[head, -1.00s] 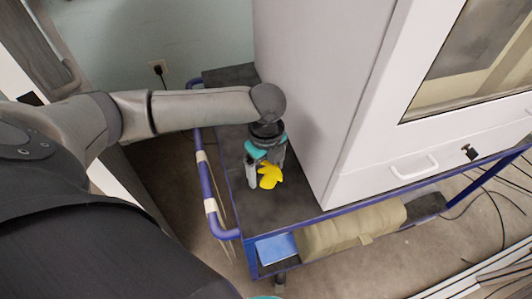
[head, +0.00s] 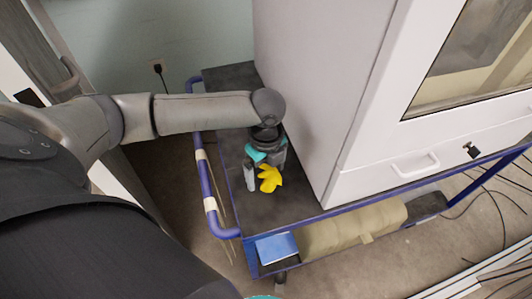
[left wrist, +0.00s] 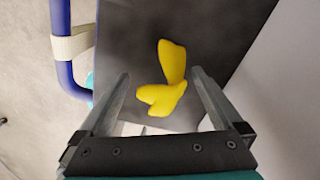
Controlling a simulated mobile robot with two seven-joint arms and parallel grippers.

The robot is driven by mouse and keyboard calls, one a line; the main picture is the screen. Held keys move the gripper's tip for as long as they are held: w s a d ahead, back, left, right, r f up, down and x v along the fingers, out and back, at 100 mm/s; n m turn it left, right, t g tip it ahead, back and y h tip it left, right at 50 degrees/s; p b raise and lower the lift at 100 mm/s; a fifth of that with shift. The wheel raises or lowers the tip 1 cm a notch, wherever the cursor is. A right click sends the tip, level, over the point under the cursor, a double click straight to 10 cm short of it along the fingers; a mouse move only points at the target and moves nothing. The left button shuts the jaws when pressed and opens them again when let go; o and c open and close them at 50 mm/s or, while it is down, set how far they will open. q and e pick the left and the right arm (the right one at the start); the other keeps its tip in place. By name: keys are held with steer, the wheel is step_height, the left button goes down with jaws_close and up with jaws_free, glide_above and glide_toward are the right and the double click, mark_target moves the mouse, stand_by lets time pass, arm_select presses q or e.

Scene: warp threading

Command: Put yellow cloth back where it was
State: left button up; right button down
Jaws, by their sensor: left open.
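The yellow cloth (head: 270,179) is a small crumpled piece lying on the dark top of the blue-framed cart (head: 262,208), beside the white cabinet. My left gripper (head: 262,180) is above the cart top, pointing down, right at the cloth in the head view. In the left wrist view the cloth (left wrist: 165,82) shows between and beyond the open fingers (left wrist: 158,82). The fingers are apart and I see no grip on the cloth. Whether they touch it I cannot tell.
The tall white cabinet (head: 310,90) stands on the cart close to the right of my gripper. The cart's blue handle rail (head: 205,185) runs along the left. A beige bundle (head: 350,230) and a blue item (head: 277,248) lie on the lower shelf.

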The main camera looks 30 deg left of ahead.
mark_target(266, 170)
arm_select(q)
step_height(266, 170, up, 6)
steer(key=shift+r+p, duration=0.1)
steer(key=shift+p, duration=0.95)
step_height(266, 170, up, 4)
steer(key=shift+p, duration=0.65)
steer(key=shift+r, duration=0.45)
arm_select(e)
steer(key=shift+g, duration=0.3)
steer(key=s+a+r, duration=0.1)
steer(key=r, duration=0.1)
steer(key=s+a+r, duration=0.1)
steer(key=s, duration=0.1)
steer(key=shift+r, duration=0.4)
